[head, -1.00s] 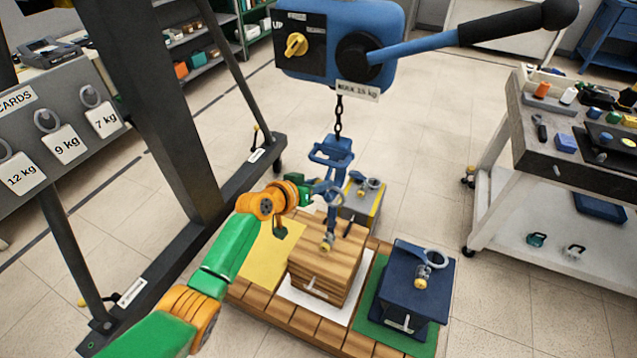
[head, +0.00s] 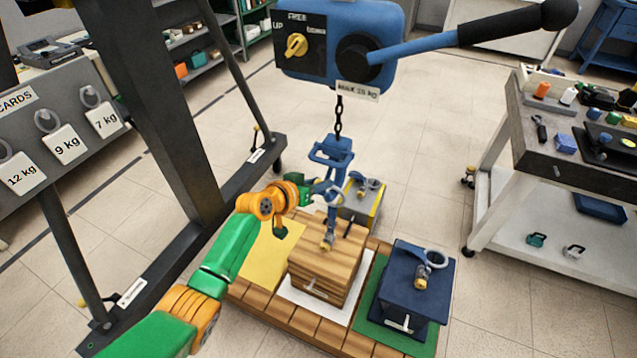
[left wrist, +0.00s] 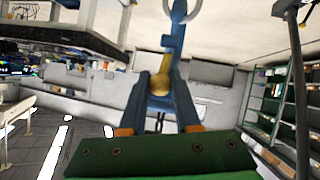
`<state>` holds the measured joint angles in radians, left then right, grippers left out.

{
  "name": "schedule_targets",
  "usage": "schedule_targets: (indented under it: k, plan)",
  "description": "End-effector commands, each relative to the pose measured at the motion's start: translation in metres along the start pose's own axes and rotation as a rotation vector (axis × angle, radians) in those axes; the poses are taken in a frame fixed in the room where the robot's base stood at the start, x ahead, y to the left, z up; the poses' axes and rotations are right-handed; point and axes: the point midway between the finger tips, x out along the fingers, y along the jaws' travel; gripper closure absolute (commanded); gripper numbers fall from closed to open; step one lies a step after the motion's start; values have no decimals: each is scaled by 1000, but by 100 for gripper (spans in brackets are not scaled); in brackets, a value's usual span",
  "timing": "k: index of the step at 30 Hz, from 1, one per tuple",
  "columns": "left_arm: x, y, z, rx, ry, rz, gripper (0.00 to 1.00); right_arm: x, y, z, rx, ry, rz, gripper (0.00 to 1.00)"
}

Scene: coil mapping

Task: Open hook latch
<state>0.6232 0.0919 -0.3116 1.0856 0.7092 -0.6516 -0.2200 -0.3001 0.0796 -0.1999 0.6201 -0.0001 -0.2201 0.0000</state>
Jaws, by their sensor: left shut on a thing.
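The blue hook (head: 336,150) hangs on a chain below the blue hoist, above the wooden block. My left gripper (head: 318,194) is at the lower part of the hook, coming from the left. In the left wrist view, my left gripper (left wrist: 160,92) has its two blue fingers closed around a small brass-coloured knob (left wrist: 160,86), which looks like part of the hook latch. The blue shank and a grey ring (left wrist: 181,8) rise beyond the fingers. Whether the latch is open or shut cannot be told. My right gripper is not in view.
The wooden block (head: 322,262) stands on a white mat on a wooden pallet, directly below the hook. A dark blue block (head: 408,297) is on the green mat to its right. A grey-yellow block (head: 362,206) stands behind. A black hoist frame (head: 175,120) rises at left.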

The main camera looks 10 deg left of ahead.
Motion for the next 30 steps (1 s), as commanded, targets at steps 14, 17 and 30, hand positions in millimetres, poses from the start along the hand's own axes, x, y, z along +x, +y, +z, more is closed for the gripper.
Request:
schedule_targets:
  k: [14,17,30]
  plan:
    - [0,0,-4,1,10,0,44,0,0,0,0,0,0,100]
    - [0,0,-3,1,7,0,39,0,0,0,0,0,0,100]
    - [-32,0,-3,2,4,-1,39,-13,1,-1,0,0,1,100]
